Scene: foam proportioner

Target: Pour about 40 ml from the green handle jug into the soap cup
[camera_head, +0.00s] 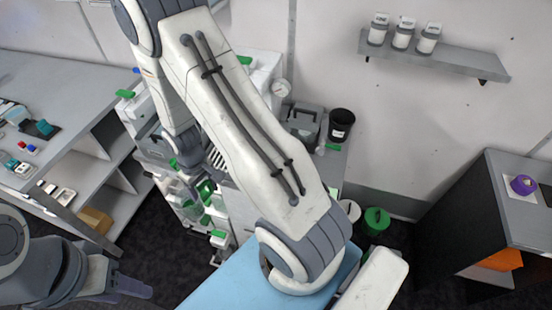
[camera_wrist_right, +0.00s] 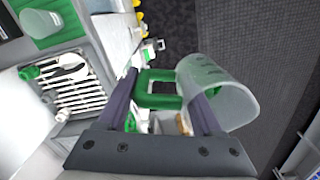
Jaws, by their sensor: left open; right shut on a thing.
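The jug with the green handle (camera_wrist_right: 160,78) has a clear, frosted body (camera_wrist_right: 228,92), seen in the right wrist view. My right gripper (camera_wrist_right: 165,88) is shut on the green handle, with one finger on each side. The jug's body lies just right of the fingers in that view; its tilt and liquid level I cannot tell. In the head view my right arm hides much of the bench, and a green handle (camera_head: 206,188) shows below its wrist. I cannot pick out the soap cup for certain. My left gripper (camera_head: 128,288) is open and empty at the lower left.
A black labelled container (camera_head: 341,124) stands beside a grey case (camera_head: 303,122) at the bench's back. In the wrist view, a slotted rack (camera_wrist_right: 75,85) lies left of the jug. A green bucket (camera_head: 376,221) stands on the floor. A wall shelf (camera_head: 440,58) holds three jars.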

